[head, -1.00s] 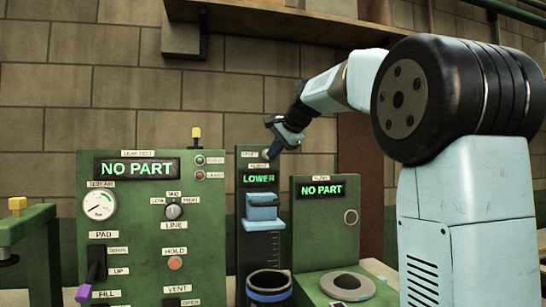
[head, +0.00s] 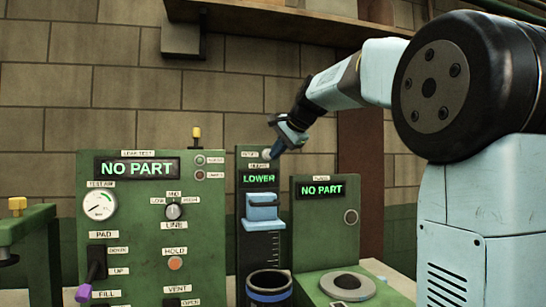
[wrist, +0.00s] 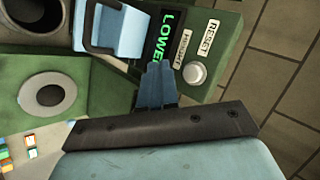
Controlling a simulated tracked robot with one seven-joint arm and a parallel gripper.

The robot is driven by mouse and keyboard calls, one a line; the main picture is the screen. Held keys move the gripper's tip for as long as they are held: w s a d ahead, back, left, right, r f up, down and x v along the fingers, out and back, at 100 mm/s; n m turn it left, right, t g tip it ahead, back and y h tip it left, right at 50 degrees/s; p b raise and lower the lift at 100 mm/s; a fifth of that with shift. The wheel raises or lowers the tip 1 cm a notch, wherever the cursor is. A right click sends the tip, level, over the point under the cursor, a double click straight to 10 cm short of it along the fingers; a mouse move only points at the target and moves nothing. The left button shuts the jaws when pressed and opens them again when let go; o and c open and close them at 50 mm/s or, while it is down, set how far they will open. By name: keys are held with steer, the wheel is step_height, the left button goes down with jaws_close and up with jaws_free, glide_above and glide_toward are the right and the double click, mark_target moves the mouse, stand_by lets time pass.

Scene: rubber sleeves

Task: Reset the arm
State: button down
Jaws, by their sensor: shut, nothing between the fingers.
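The height station (head: 249,220) is a tall green panel with a lit LOWER display (head: 259,179). A white round button (wrist: 195,73) sits by the RESET label in the wrist view; in the head view it is close to my fingertips. A light blue arm block (head: 262,212) is on the station's scale, above a dark cup with a blue band (head: 268,294). My gripper (head: 275,153) is shut and empty at the panel's top. In the wrist view its fingertips (wrist: 158,68) appear beside the button; contact cannot be told.
A leak test panel (head: 150,225) stands left, and another green station (head: 322,220) right; both displays read NO PART. That right station has a grey ring (head: 347,284) on its base. A brick wall (head: 100,60) with a wooden shelf (head: 250,18) is behind.

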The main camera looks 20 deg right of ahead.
steer(key=s+f+n+g+h, duration=0.1)
steer(key=s+f+n, duration=0.4)
steer(key=s+f, duration=0.9)
steer(key=s+d+f+n+g+h, duration=0.1)
steer(key=s+f+n, duration=0.5)
steer(key=s+f, duration=0.9)
steer(key=s+g+h, duration=0.1)
steer(key=s, duration=0.5)
steer(key=shift+f+h, duration=0.15)
steer(key=shift+h, duration=0.25)
steer(key=shift+d, duration=0.1)
